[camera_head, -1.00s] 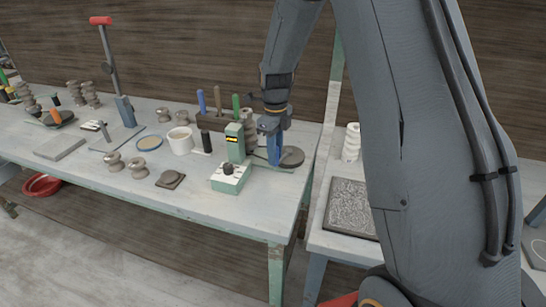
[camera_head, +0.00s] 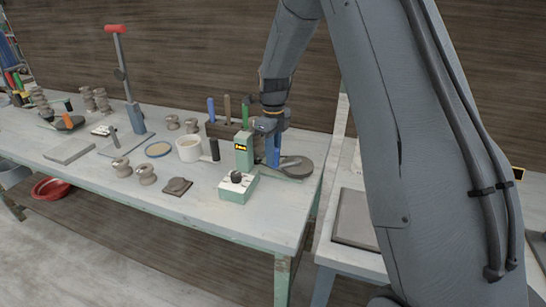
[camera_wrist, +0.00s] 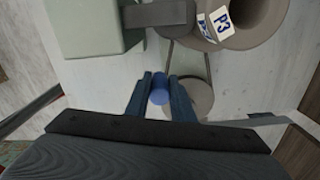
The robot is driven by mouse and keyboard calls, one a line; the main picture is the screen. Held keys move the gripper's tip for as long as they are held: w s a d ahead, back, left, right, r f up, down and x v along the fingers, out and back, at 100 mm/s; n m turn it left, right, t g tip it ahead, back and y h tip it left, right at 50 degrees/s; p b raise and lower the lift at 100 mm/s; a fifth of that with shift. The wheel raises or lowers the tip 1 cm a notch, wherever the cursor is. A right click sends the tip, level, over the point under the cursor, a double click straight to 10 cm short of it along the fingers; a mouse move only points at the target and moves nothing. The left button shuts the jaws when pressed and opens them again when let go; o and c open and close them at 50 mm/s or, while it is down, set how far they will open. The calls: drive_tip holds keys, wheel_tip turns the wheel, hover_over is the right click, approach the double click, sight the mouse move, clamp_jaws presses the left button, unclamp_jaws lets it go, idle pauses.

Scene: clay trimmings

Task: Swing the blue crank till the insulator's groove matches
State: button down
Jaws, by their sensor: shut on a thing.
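The blue crank handle (camera_wrist: 158,92) stands between my gripper's two blue fingers (camera_wrist: 160,84) in the wrist view, and the gripper is shut on it. In the head view my gripper (camera_head: 273,152) points down beside the green post (camera_head: 243,152) with a yellow-and-black mark; its fingers hide the handle there. A grey-brown disc (camera_head: 297,167) lies right of the fingers; it also shows in the wrist view (camera_wrist: 197,98). The grey-brown insulator (camera_wrist: 262,14), with a white P3 label, is at the top of the wrist view. My gripper hides most of it in the head view.
A green box with a dark knob (camera_head: 238,187) stands in front of the post. A tool rack (camera_head: 222,130), a white cup (camera_head: 189,148) and several small insulators stand to the left on the bench. A grey slab (camera_head: 357,218) lies on the right-hand table.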

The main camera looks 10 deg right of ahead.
drive_tip(key=shift+w+d+r, duration=0.1)
drive_tip(key=shift+w+d, duration=0.05)
drive_tip(key=shift+d, duration=0.2)
drive_tip(key=c, duration=1.9)
unclamp_jaws()
drive_tip(key=o, duration=0.4)
drive_tip(key=shift+d, duration=0.15)
drive_tip(key=shift+c, duration=0.2)
drive_tip(key=shift+a, duration=0.3)
drive_tip(key=shift+r, duration=0.35)
drive_tip(key=shift+r+b, duration=1.1)
drive_tip(key=shift+r, duration=2.45)
